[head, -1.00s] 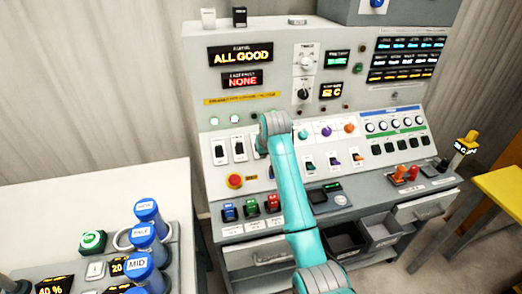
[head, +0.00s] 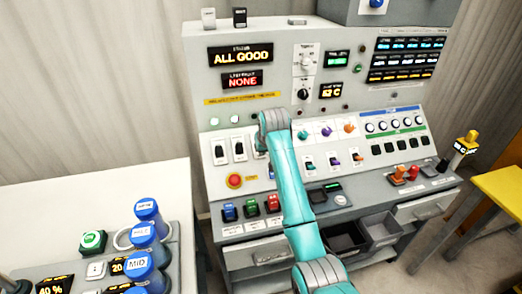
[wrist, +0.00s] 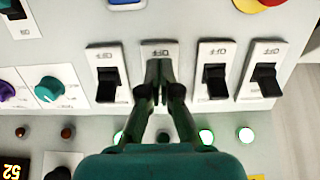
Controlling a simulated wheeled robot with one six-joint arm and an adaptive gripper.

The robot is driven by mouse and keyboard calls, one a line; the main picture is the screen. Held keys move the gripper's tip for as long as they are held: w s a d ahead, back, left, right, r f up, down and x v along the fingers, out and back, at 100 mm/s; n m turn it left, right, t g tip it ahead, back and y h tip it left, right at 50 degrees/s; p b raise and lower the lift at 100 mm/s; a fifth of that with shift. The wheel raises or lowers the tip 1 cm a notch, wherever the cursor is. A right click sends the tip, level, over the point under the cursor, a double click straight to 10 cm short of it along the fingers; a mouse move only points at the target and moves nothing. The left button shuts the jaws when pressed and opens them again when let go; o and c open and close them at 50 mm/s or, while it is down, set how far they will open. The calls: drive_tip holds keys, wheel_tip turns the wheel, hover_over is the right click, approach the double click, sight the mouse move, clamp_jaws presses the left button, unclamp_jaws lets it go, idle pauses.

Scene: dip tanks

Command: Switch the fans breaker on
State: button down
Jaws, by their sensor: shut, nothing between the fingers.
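A row of black rocker breakers on white plates shows in the wrist view, upside down. My gripper (wrist: 160,82) is shut and empty, its fingertips over the breaker second from left (wrist: 159,52). They hide most of its rocker, and I cannot tell whether they touch it. Other breakers stand to its left (wrist: 107,72) and right (wrist: 214,72), (wrist: 264,75). Their labels are too small to read surely, so I cannot tell which is fans.
A red emergency button (head: 234,180) sits below the breakers. Knobs (wrist: 48,89) lie to the wrist view's left.

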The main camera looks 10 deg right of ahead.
drive_tip(key=shift+w+r, duration=0.15)
drive_tip(key=shift+w, duration=0.4)
drive_tip(key=shift+s+r, duration=0.5)
drive_tip(key=shift+s, duration=0.4)
drive_tip(key=shift+s+r, duration=0.5)
drive_tip(key=shift+s, duration=0.35)
drive_tip(key=shift+r, duration=0.1)
wheel_tip(320, 180, up, 7)
drive_tip(key=s, duration=0.2)
idle(0.4)
